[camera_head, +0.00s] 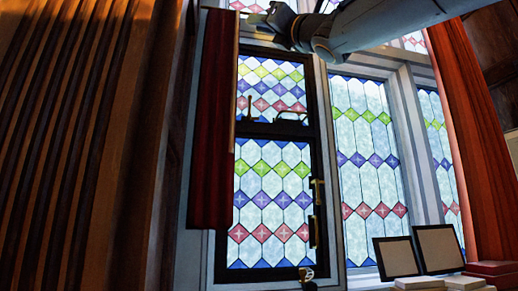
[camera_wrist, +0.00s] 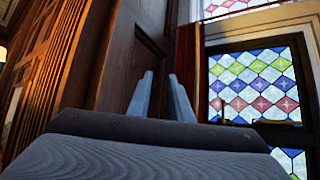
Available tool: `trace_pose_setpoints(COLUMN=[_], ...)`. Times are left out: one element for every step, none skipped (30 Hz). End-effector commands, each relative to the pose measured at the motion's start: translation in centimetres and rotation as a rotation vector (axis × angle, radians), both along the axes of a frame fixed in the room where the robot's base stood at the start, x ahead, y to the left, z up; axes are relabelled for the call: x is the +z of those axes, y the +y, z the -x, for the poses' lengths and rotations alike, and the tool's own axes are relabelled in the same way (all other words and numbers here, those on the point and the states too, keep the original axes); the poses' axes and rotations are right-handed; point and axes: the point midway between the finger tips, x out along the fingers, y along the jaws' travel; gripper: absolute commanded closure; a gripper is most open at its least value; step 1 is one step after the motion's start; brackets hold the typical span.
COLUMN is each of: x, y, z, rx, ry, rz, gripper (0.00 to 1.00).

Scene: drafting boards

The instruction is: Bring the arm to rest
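My gripper (camera_head: 264,17) is at the top of the head view, with my arm reaching in from the upper right. It is raised in front of the upper part of the stained-glass window (camera_head: 270,180). In the wrist view my gripper (camera_wrist: 160,76) shows two pale blue-grey fingers pointing away from the camera. There is a gap between them and nothing in it, so it is open and empty. Behind the fingers are a dark wood panel and the window's edge. The fingers touch nothing that I can see.
A red curtain (camera_head: 212,130) hangs left of the window and another curtain (camera_head: 480,150) hangs at the right. Ribbed wood panelling (camera_head: 60,150) fills the left. Two dark-framed pale panels (camera_head: 397,258) (camera_head: 438,248) stand at lower right beside red books (camera_head: 492,268). The air around my gripper looks clear.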

Motion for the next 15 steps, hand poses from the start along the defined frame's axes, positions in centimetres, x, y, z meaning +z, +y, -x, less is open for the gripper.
trace_pose_setpoints(x=[0.0, -0.4, -0.8, -1.1, -1.3, -1.8, -2.1, -2.5, -3.0, -3.3, -3.7, -4.5, -5.0, -5.5, -6.3], y=[0.0, -0.1, -0.2, -0.4, -0.5, -0.7, -0.9, -1.0, -1.2, -1.3, -1.5, -1.6, -1.8, -1.9, -2.1], z=[0.0, -0.5, -1.0, -1.4, -1.7, -2.3, -2.7, -3.1, -3.7, -4.1, -4.5, -5.2, -5.8, -6.3, -7.1], rx=[0.0, 0.001, 0.004, 0.005, 0.007, 0.008, 0.009, 0.011, 0.015, 0.016, 0.018, 0.023, 0.027, 0.03, 0.035], ry=[0.0, 0.015, 0.033, 0.046, 0.058, 0.076, 0.09, 0.106, 0.127, 0.143, 0.159, 0.187, 0.208, 0.228, 0.259], rz=[0.0, -0.006, -0.017, -0.025, -0.033, -0.043, -0.05, -0.06, -0.073, -0.084, -0.093, -0.11, -0.123, -0.136, -0.156], gripper=[0.81, 0.81, 0.81, 0.81, 0.81, 0.81, 0.81, 0.81, 0.81, 0.81, 0.81, 0.81, 0.81, 0.81, 0.81])
